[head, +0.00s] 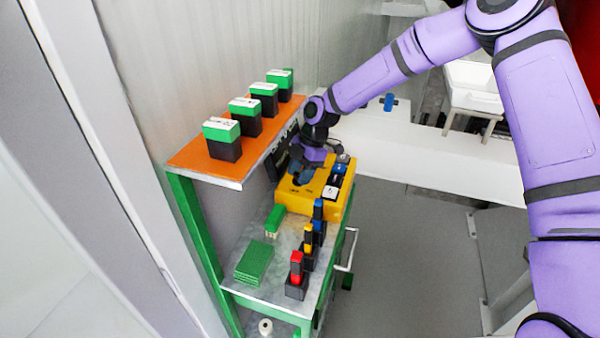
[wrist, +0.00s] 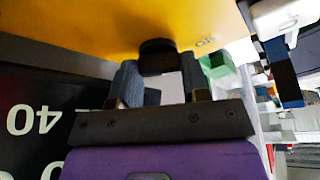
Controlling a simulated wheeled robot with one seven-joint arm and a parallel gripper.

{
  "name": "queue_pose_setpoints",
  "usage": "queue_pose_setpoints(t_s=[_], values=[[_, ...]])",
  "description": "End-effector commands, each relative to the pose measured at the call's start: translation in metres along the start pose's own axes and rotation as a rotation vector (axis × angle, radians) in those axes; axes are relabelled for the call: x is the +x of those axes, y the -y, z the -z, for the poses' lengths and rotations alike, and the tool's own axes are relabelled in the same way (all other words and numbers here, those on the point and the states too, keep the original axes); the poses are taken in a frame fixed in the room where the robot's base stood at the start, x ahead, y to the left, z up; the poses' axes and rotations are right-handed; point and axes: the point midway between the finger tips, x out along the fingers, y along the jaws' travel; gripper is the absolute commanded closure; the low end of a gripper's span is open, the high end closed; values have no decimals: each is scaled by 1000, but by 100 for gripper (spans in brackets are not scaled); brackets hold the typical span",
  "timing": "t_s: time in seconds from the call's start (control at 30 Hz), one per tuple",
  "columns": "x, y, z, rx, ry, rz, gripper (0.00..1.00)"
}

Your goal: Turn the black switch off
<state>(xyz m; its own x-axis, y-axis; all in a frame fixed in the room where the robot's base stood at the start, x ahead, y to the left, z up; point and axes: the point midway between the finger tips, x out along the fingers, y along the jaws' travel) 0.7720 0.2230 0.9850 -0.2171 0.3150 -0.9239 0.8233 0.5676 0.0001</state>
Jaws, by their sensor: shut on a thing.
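The yellow box (head: 300,204) sits on the shelf unit's lower grey top, and its yellow face fills the top of the wrist view (wrist: 90,22). The black switch (wrist: 157,53) stands out from that face, with the marking "ON" to its right. My gripper (head: 303,172) is at the yellow box in the head view and hides the switch there. In the wrist view my gripper (wrist: 159,78) has one dark finger on each side of the black switch and is shut on it. The exact angle of the switch is hard to tell.
An orange shelf (head: 195,160) with several green-and-black blocks overhangs at the left. Red, yellow and blue upright pieces (head: 296,268) stand in front of the box. Green plates (head: 254,263) lie at left. A white switch (head: 331,192) is on the box's right. Open floor lies right.

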Motion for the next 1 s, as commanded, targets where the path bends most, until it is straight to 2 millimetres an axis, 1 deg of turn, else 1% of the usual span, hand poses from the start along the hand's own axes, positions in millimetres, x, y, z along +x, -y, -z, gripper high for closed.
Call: queue_pose_setpoints(t_s=[0.17, 0.7, 1.0], values=[[0, 1, 0, 120, 1, -50, 81], [0, 2, 2, 582, 1, -243, 81], [0, 3, 2, 777, 1, -323, 81]])
